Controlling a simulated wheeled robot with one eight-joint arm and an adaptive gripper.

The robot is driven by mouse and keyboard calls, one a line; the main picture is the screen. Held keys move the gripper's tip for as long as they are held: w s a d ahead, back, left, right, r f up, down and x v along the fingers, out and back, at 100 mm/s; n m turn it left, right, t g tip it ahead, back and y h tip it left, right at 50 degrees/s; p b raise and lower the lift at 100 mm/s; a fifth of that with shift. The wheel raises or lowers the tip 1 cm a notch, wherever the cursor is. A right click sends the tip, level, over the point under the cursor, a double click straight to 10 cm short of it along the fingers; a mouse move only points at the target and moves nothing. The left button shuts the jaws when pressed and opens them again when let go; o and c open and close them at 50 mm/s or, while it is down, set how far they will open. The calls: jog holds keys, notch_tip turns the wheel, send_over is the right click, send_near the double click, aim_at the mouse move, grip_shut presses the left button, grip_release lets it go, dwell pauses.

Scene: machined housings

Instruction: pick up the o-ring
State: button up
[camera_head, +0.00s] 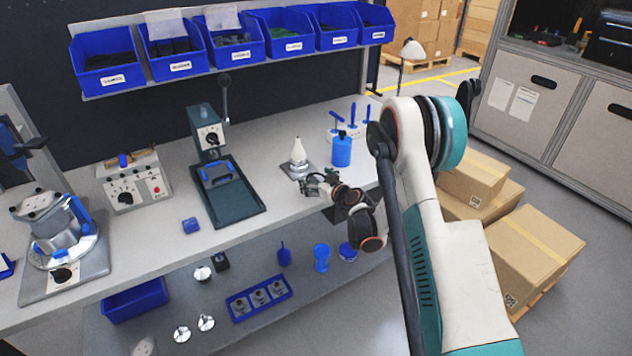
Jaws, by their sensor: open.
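I cannot make out an o-ring for certain; it is too small or hidden at this scale. My gripper (308,182) is at the end of my arm, over the right part of the workbench. It is open, and I see nothing held in it. Just behind it in the picture stands a pale cone (298,149) on a round metal base with a flat plate under it. The gripper is close to the front of that plate; I cannot tell whether they touch.
A blue bottle (341,150) and a stand with blue-handled tools (351,117) are right of the cone. A dark green press (221,180) stands left on the workbench (165,232). Blue bins (233,52) line the shelf above. A lower shelf holds a blue tray (243,309) of metal parts.

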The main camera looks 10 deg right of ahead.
jog(key=c, duration=1)
jog(key=shift+r, duration=0.1)
